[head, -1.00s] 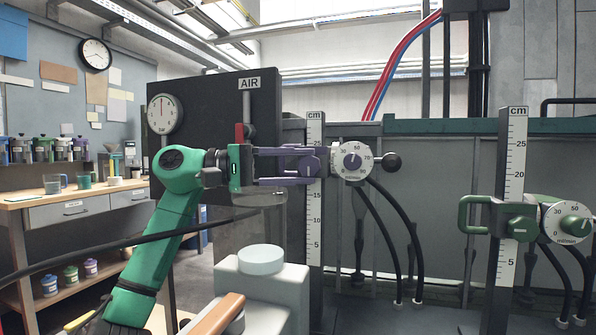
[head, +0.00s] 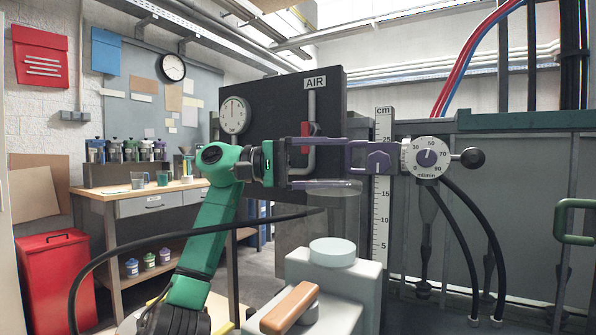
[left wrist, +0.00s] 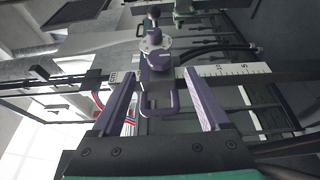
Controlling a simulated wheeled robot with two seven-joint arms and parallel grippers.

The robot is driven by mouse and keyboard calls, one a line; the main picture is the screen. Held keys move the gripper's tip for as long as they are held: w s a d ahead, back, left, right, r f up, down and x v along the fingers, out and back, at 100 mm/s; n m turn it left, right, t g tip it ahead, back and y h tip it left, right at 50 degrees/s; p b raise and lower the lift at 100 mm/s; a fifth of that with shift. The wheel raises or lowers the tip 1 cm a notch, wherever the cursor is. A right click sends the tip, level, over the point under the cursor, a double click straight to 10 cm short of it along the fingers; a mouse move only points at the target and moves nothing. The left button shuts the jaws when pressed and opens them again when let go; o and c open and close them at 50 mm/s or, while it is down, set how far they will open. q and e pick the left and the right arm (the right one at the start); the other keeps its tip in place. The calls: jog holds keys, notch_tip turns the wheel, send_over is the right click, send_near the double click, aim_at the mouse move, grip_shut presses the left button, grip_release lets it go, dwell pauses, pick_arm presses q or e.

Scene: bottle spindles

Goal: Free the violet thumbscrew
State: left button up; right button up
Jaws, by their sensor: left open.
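The violet thumbscrew (head: 378,161) appears to be the violet piece in front of the upright cm scale post (head: 381,220), on a violet carriage. A violet loop handle (head: 352,156) sticks out left of it. A white dial (head: 425,157) with a violet centre is on its right. My left gripper (head: 348,164) is open and level with the carriage, its fingers pointing at the handle from the left. In the left wrist view, the handle (left wrist: 159,110) lies between the spread fingers with gaps on both sides. My right gripper is not in view.
A black ball knob (head: 473,158) sits right of the dial, with black hoses below. A clear glass vessel (head: 330,188) is just under my gripper. A pale block with a round cap (head: 333,252) stands below. A green handle (head: 576,238) is at the right edge.

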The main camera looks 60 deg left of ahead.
pick_arm(q)
jog(key=v, duration=0.8)
jog(key=shift+s, duration=0.2)
jog(key=shift+a, duration=0.1)
